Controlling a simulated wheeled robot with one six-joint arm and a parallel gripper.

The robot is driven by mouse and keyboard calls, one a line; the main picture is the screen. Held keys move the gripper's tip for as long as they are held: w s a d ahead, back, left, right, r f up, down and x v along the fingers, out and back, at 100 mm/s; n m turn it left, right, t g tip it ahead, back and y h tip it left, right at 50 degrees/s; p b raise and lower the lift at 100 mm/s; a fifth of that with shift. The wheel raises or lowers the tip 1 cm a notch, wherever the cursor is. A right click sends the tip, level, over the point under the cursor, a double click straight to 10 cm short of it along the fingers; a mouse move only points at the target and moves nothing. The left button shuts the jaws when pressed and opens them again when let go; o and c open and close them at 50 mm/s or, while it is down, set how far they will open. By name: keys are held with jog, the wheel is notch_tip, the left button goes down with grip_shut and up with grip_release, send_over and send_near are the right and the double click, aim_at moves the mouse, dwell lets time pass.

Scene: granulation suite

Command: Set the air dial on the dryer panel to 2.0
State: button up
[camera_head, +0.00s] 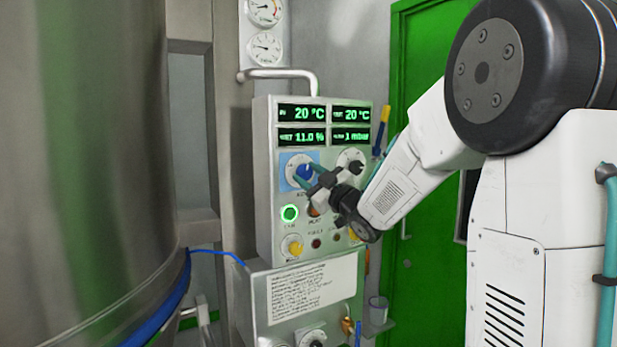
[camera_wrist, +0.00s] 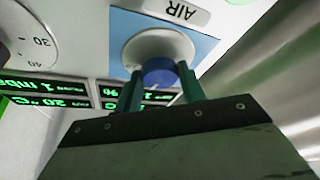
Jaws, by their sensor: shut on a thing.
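In the head view the blue knob (camera_head: 304,171) is at the upper left of the grey dryer panel (camera_head: 264,215), below the green displays. My gripper (camera_wrist: 160,88) is shut on the blue knob, one teal finger on each side. In the head view my gripper (camera_head: 312,177) reaches the panel from the right. The pointer's reading is hidden or too small to tell.
A second dial (camera_head: 351,160) is right of the air dial. A large steel vessel (camera_head: 90,150) fills the left. A green door (camera_head: 425,230) stands behind my arm.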

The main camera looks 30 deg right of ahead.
jog(key=shift+r+n+g+y, duration=0.1)
jog(key=shift+n+g+y, duration=0.45)
jog(key=shift+n, duration=1.05)
jog(key=o, duration=1)
jog(key=shift+c, duration=0.2)
jog(key=v, duration=0.8)
jog(key=shift+w, duration=0.1)
